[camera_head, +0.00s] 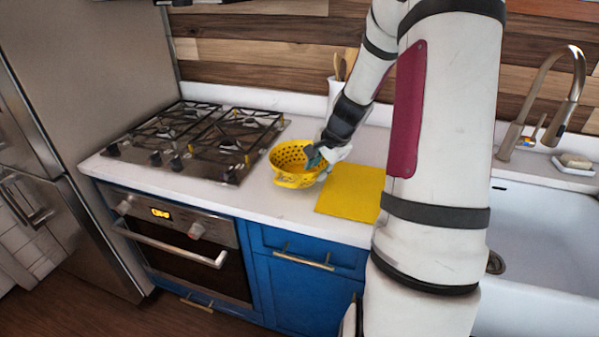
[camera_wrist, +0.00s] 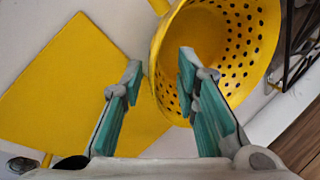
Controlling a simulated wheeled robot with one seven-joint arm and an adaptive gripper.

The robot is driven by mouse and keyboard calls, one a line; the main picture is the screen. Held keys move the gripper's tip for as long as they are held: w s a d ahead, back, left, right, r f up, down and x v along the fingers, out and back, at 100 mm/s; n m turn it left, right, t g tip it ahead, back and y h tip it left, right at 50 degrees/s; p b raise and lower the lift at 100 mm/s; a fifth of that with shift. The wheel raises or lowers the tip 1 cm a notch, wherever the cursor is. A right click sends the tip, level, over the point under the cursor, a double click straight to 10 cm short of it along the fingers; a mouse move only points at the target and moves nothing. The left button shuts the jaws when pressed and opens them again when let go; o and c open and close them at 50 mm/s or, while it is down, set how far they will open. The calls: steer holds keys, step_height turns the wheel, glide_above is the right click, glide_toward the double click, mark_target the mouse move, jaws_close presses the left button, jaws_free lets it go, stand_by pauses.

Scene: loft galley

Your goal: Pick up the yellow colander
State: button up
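The yellow colander (camera_head: 284,178) stands on the white counter just right of the stove. In the wrist view the colander (camera_wrist: 240,42) fills the upper right, its holed inside showing. My gripper (camera_head: 316,158) is at the colander's right side in the head view. In the wrist view my gripper (camera_wrist: 160,72) has its two teal fingers apart. The near-left edge of the colander lies between the fingertips, and the right finger overlaps the bowl. I cannot tell whether either finger touches it. Part of the rim is hidden behind my gripper.
A flat yellow mat (camera_head: 347,196) lies right of the colander. The gas stove (camera_head: 200,140) with black grates is close on the left. A holder with wooden utensils (camera_head: 337,92) stands behind my arm. The sink (camera_head: 545,230) is at the right.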

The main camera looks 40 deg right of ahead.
mark_target(315, 175)
steer(key=shift+x, duration=1.7)
steer(key=shift+s, duration=0.1)
jaws_close()
